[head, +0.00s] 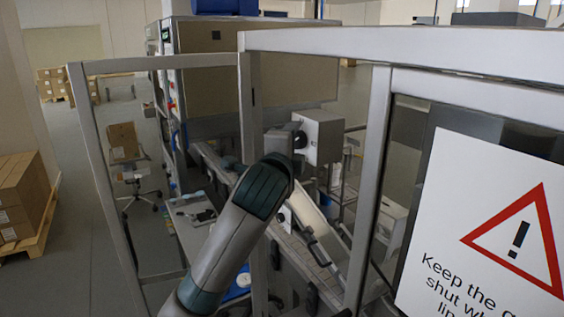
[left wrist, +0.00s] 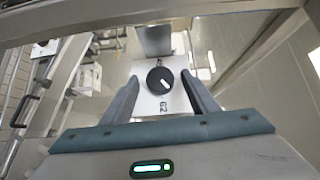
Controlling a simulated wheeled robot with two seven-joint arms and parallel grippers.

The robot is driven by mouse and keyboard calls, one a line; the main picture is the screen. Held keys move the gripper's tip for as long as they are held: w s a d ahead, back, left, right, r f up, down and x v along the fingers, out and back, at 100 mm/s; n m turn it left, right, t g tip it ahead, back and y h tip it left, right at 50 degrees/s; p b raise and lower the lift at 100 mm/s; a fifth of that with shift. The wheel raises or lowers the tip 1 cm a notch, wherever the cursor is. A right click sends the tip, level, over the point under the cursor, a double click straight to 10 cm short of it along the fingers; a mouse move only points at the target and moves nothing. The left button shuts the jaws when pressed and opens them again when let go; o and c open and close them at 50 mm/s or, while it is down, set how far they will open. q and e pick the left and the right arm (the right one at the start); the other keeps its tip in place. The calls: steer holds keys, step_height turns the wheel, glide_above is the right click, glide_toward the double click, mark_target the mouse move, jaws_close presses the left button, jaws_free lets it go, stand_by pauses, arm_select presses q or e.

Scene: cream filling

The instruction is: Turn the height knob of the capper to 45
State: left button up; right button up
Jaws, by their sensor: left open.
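The height knob (left wrist: 160,80) is a dark round dial with a white pointer mark, on a pale plate (left wrist: 148,101) in the left wrist view. The pointer is toward the lower right. The number 62 shows below the knob; another number above it is too small to read surely. In the head view the capper's light grey box (head: 322,138) stands beyond my left arm, with a dark knob (head: 300,139) on its left side. My left gripper (left wrist: 160,78) is open, one finger on each side of the knob; I cannot tell whether they touch it. My right gripper is not in view.
A metal guard frame (head: 250,110) stands around the machine, close to my left arm. A warning sign (head: 490,225) covers the right side. A conveyor (head: 225,170) runs below the capper. Boxes on a pallet (head: 20,200) stand at the far left.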

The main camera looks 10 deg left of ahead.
arm_select(q)
steer(key=s+a+b, duration=0.2)
steer(key=s+b, duration=0.4)
steer(key=s, duration=1)
steer(key=shift+s+a+b, duration=0.3)
steer(key=shift+s+a, duration=0.05)
steer(key=shift+r, duration=0.1)
